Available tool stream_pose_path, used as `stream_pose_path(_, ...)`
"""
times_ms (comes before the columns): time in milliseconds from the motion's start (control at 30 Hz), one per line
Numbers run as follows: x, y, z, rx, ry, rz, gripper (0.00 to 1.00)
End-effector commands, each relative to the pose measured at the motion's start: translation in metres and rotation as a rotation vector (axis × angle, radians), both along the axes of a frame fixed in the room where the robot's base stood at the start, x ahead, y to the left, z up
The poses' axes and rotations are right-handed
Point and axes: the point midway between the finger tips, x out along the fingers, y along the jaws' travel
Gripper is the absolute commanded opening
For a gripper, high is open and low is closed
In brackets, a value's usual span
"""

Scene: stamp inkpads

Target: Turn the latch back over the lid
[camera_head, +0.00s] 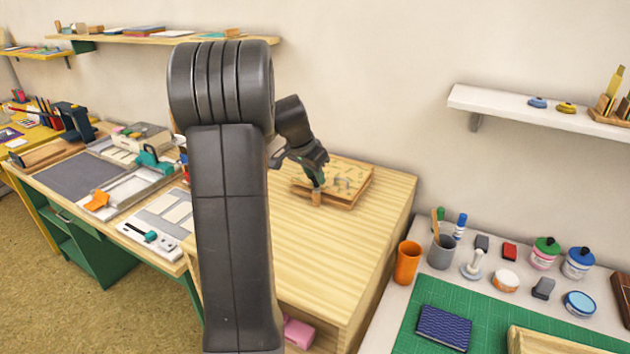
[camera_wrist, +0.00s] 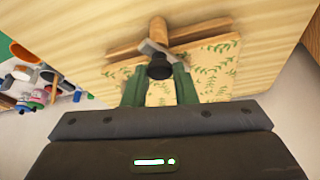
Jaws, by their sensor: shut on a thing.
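The box with the leaf-patterned lid (camera_head: 349,176) sits on the wooden worktop, and the lid shows in the wrist view (camera_wrist: 215,60). The latch is at the box's near edge; in the wrist view it is a pale metal strip (camera_wrist: 150,47) with a black knob (camera_wrist: 160,68) and a wooden end piece (camera_wrist: 158,27). The wooden piece (camera_head: 316,198) also shows in the head view. My gripper (camera_wrist: 159,73) has its green fingers on either side of the knob and is shut on it. My fingers and the knob hide part of the latch and lid.
The pale wooden worktop (camera_head: 390,195) is clear around the box. To the right, a lower table holds an orange cup (camera_head: 407,262), a grey cup (camera_head: 441,252) and a green mat (camera_head: 400,340). A white shelf (camera_head: 500,103) hangs above.

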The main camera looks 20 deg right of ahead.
Motion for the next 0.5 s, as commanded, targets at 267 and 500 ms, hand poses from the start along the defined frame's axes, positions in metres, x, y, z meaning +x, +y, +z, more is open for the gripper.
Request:
stream_pose_path(267, 0.0035, 0.0011, -0.0005, 0.000, -0.002, -0.247, 0.02)
stream_pose_path(500, 0.0046, 0.0011, 0.0002, 0.000, -0.002, -0.418, 0.02)
